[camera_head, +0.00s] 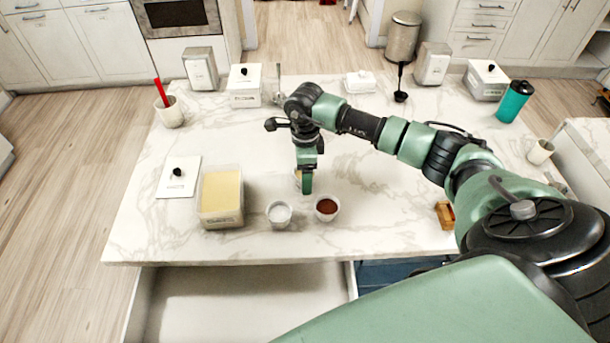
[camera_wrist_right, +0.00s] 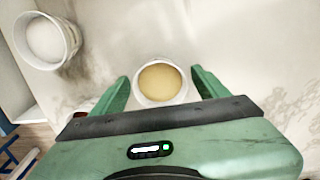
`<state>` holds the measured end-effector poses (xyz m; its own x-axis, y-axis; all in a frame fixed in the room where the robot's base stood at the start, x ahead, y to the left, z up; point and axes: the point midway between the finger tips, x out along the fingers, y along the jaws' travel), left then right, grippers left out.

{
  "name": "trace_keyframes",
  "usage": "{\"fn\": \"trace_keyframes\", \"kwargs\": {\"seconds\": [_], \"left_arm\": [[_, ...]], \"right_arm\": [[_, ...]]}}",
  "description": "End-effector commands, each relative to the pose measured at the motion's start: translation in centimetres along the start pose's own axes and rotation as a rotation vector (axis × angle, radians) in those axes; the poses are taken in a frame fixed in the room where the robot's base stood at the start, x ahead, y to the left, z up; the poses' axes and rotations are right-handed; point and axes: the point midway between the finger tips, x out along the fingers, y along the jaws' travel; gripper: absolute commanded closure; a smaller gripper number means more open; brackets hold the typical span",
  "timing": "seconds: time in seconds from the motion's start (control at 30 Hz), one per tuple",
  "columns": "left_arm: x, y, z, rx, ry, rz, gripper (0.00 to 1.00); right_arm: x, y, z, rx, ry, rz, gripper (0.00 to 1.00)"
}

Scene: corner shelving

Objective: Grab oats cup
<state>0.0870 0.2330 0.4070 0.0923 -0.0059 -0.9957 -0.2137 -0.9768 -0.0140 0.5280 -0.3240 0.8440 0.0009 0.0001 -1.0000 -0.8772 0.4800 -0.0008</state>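The oats cup (camera_wrist_right: 160,80) is a small white cup with tan contents. In the wrist view it stands between the two fingers of my right gripper (camera_wrist_right: 161,82), with a gap showing on each side. The gripper is open and points down toward the counter. In the head view my right gripper (camera_head: 306,187) hides most of the cup, and only a sliver of it (camera_head: 297,175) shows. My left gripper is not in view.
A cup of white contents (camera_head: 279,214) and a cup of brown powder (camera_head: 326,208) stand close by, toward the counter's front edge. An open tan-filled container (camera_head: 221,214) is at left, beside a white lid (camera_head: 178,184).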

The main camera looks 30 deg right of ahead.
Motion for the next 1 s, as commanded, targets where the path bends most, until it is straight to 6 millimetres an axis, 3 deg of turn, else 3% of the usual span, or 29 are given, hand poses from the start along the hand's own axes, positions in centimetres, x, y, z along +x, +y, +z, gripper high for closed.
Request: {"fn": "trace_keyframes", "kwargs": {"seconds": [0.03, 0.2, 0.47, 0.67, 0.87, 1.0], "left_arm": [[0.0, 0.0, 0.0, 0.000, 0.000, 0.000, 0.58], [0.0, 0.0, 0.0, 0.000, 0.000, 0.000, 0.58], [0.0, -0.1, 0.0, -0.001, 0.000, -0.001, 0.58], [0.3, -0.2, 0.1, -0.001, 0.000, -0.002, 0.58], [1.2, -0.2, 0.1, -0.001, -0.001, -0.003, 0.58], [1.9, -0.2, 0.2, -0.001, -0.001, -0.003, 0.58]], "right_arm": [[0.0, 0.0, 0.0, 0.000, 0.000, 0.000, 0.43], [0.0, 0.0, 0.0, 0.000, 0.000, 0.000, 0.89], [-0.2, 0.0, 0.0, 0.000, -0.001, -0.001, 0.89], [-1.5, -0.1, 0.1, 0.001, -0.002, -0.003, 0.89], [-5.5, -0.2, 0.1, 0.000, -0.003, -0.006, 0.89], [-9.6, -0.2, 0.1, -0.001, -0.004, -0.008, 0.89]]}}
